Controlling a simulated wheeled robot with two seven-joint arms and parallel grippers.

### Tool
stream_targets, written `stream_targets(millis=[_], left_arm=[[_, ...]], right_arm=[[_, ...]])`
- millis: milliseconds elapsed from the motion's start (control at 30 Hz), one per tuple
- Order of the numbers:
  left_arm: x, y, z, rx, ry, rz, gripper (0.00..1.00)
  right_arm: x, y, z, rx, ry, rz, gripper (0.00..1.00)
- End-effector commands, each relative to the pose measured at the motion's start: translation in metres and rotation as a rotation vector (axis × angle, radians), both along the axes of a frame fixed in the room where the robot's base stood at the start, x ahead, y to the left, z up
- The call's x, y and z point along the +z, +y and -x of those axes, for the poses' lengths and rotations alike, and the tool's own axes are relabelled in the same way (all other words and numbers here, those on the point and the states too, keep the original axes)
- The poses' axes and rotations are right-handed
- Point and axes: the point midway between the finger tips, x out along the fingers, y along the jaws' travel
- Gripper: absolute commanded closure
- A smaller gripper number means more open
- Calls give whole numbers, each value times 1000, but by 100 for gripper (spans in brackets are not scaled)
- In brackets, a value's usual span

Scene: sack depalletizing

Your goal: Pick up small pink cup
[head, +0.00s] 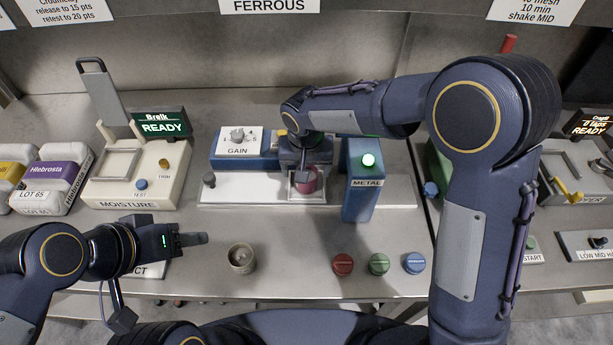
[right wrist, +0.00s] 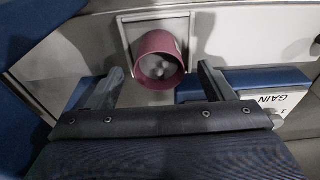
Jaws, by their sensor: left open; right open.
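The small pink cup (head: 307,181) sits on a square plate on the white base of the metal detector, partly hidden in the head view by my right gripper (head: 305,165). In the right wrist view the cup (right wrist: 160,60) is just beyond the tips of my right gripper (right wrist: 158,80), roughly centred between them. The right fingers are open and empty. A few pale lumps show inside the cup. My left gripper (head: 205,239) is at the lower left, left of a grey cup (head: 241,258), with nothing visible in it; its fingers look edge-on.
The blue METAL gate (head: 360,180) stands close to the right of the pink cup. The GAIN box (head: 240,148) is at the left. Red (head: 343,264), green (head: 379,264) and blue (head: 415,263) lids lie near the front edge. The moisture tester (head: 135,175) is further left.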

Motion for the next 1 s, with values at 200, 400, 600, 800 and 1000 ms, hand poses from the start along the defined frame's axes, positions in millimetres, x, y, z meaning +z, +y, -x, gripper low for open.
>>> stream_targets(millis=[200,400,600,800,1000], left_arm=[[7,0,0,0,0,0,50],[6,0,0,0,0,0,50],[6,0,0,0,0,0,50],[6,0,0,0,0,0,50],[6,0,0,0,0,0,50]], right_arm=[[-26,-1,-3,0,2,1,25],[-28,-1,-4,0,0,0,25],[-28,-1,-4,1,0,-1,43],[-28,-1,-4,1,0,-1,69],[-27,-1,-4,1,-1,-1,80]])
